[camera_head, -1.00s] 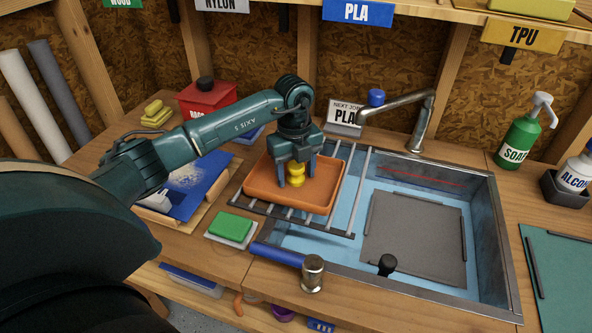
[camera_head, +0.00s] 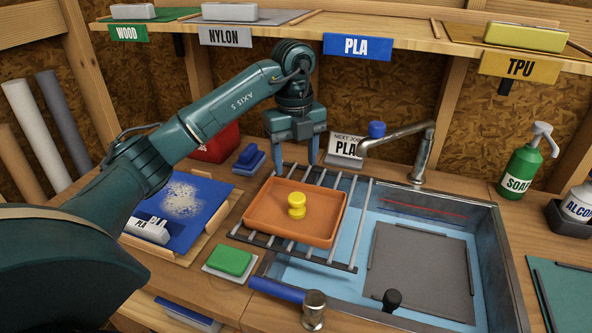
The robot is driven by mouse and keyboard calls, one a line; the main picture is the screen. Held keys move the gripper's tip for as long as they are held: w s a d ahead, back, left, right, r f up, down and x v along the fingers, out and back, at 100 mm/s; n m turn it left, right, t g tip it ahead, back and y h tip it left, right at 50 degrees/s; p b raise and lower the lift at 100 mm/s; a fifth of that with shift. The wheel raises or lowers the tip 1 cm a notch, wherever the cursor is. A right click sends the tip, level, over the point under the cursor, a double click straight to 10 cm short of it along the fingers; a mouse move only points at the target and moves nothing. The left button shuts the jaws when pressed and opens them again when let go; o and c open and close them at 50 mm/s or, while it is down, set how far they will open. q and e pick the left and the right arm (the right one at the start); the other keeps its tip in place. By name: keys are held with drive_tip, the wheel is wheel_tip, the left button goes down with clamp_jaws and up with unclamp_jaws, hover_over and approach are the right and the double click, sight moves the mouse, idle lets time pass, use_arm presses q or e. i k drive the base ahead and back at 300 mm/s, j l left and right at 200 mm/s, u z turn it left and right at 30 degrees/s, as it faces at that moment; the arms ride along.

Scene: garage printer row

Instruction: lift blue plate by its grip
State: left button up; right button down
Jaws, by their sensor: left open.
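The blue plate (camera_head: 208,196) lies on a wooden stand at the left of the bench, with a patch of white powder on it. Its pale grip (camera_head: 148,230), marked PLA, is at the plate's near left edge, and nothing holds it. My left gripper (camera_head: 297,160) is open and empty. It hangs fingers down above the far edge of the orange tray, to the right of the plate and well apart from it. My left forearm passes in front of the area behind the plate. My right gripper is not in view.
The orange tray (camera_head: 264,219) holds a yellow knobbed piece (camera_head: 297,205) and sits on a rack over the sink's left side. A green sponge (camera_head: 229,261), a small blue object (camera_head: 250,160) and a red box (camera_head: 216,146) are near the plate. A faucet (camera_head: 424,152) stands behind the sink.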

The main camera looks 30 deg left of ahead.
sight(174, 217)
drive_tip(key=k, duration=1)
